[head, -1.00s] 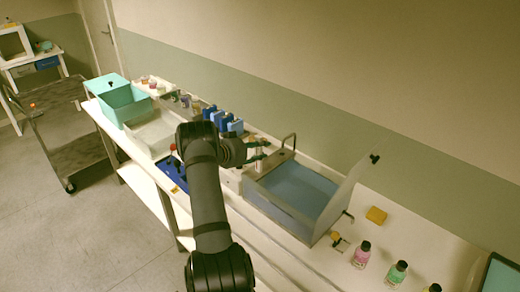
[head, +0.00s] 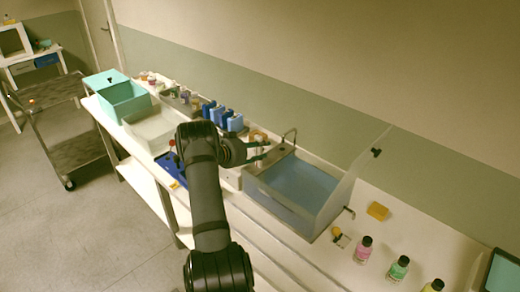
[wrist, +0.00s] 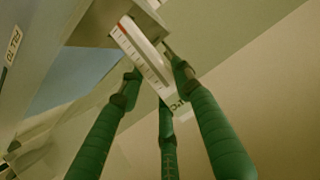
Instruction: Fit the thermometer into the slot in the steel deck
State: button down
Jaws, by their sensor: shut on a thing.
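The thermometer (wrist: 144,52) is a flat white strip with a red line and tick marks. In the wrist view it slants between the green fingers of my gripper (wrist: 150,82), which is shut on it. Its far end lies against or in front of a grey metal part (wrist: 102,22); I cannot tell whether it touches. In the head view my gripper (head: 262,155) is at the left end of the sink basin (head: 300,188), and the thermometer cannot be made out there. The slot is not visible in either view.
Blue blocks (head: 228,120) stand just left of my gripper. A yellow sponge (head: 378,210) and several bottles (head: 398,267) are at the right.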

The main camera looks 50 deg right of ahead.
jog(key=shift+f, duration=0.4)
jog(key=c, duration=1.2)
grip_release()
jog(key=shift+o, duration=0.2)
jog(key=v, duration=1.2)
